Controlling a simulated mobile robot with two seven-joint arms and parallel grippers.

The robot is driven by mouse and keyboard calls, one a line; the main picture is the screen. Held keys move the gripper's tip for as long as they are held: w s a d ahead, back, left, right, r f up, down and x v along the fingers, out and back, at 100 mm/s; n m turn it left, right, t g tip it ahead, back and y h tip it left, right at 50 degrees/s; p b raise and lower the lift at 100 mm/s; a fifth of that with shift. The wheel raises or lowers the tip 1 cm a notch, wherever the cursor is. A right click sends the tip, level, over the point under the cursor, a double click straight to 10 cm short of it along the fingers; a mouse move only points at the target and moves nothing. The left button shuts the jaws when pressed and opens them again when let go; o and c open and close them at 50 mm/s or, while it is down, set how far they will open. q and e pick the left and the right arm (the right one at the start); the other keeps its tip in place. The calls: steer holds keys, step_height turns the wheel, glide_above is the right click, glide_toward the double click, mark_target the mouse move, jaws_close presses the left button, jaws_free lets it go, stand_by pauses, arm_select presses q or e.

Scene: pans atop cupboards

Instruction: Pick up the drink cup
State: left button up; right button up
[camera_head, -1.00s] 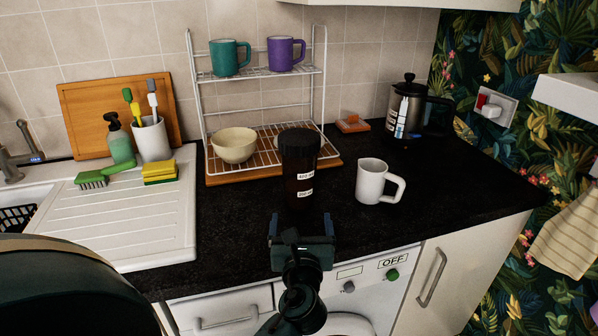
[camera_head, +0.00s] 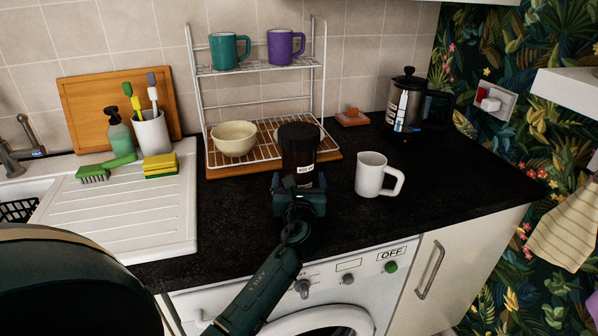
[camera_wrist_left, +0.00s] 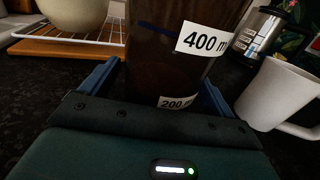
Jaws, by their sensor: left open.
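The drink cup (camera_head: 299,155) is a dark, see-through tumbler with a black lid, upright on the black counter in front of the wire rack. Its white 400 ml label faces me, and it also shows large in the left wrist view (camera_wrist_left: 160,65), with part of a 200 label lower down. My left gripper (camera_head: 298,182) is at the cup's near side, low on its body. In the wrist view its open blue fingers reach along both sides of the cup, with the cup between them. The gripper hides the cup's lower part in the head view. My right gripper is not in view.
A white mug (camera_head: 371,174) stands close to the right of the cup. Behind are the wire rack (camera_head: 262,72) and a cream bowl (camera_head: 234,140). A French press (camera_head: 405,105) stands at the back right. The counter's front right (camera_head: 440,195) is clear.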

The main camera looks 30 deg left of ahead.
arm_select(q)
steer(key=shift+r, duration=0.1)
steer(key=c, duration=1.2)
step_height(320, 180, up, 10)
steer(key=p, duration=0.2)
steer(key=shift+p, duration=0.4)
steer(key=o, duration=0.5)
steer(key=c, duration=0.6)
steer(key=shift+o, duration=0.2)
